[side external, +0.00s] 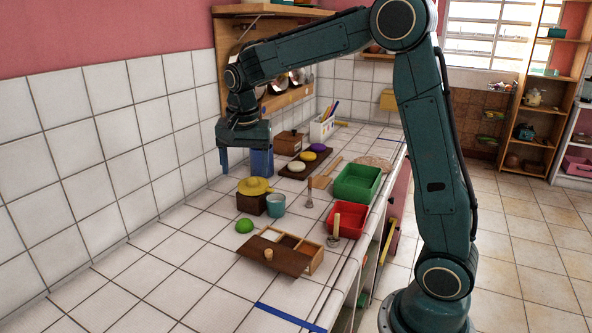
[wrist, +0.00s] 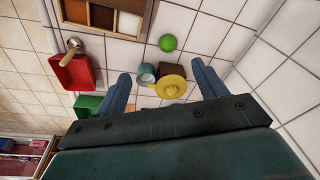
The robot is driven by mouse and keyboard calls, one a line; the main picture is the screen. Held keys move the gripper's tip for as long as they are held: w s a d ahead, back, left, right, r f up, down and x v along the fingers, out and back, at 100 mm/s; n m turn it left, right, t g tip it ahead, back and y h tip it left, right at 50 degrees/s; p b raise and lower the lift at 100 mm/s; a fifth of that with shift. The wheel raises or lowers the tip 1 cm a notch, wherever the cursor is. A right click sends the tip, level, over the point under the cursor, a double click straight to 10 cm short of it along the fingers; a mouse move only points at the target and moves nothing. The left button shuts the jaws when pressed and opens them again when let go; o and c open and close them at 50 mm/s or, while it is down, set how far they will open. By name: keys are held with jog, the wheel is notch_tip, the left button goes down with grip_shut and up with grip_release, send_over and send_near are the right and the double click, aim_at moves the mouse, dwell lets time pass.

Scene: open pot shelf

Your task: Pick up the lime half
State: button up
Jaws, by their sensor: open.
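The lime half (side external: 244,226) is a small bright green dome on the white tiled counter, left of the wooden divided box. It also shows in the wrist view (wrist: 168,42), near the top and beyond my fingertips. My gripper (side external: 224,160) is high above the counter near the tiled wall, farther back than the lime half and well apart from it. In the wrist view my gripper (wrist: 158,78) has its two blue fingers spread wide with nothing held between them.
A yellow hat-shaped lid (side external: 255,186) on a dark block and a light-blue cup (side external: 276,204) stand close behind the lime half. The wooden divided box (side external: 318,262) is in front and right. Red (side external: 352,221) and green (side external: 374,184) trays line the right edge. Bare counter lies left.

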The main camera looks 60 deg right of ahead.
jog(key=w+d+f+m+g, duration=0.1)
jog(key=w+d+f+m, duration=0.2)
jog(key=w+f, duration=0.2)
jog(key=shift+w+f, duration=0.2)
jog(key=shift+f, duration=0.3)
jog(key=shift+f, duration=0.1)
send_over(244, 220)
jog(key=shift+w+a+f, duration=0.1)
jog(key=shift+a+f, duration=0.05)
jog(key=shift+f, duration=1.95)
jog(key=shift+a+f, duration=0.15)
jog(key=shift+f, duration=1.9)
jog(key=shift+d+f, duration=0.15)
jog(key=shift+f, duration=1.15)
jog(key=shift+d+f, duration=0.15)
jog(key=shift+f, duration=1.15)
jog(key=c, duration=1)
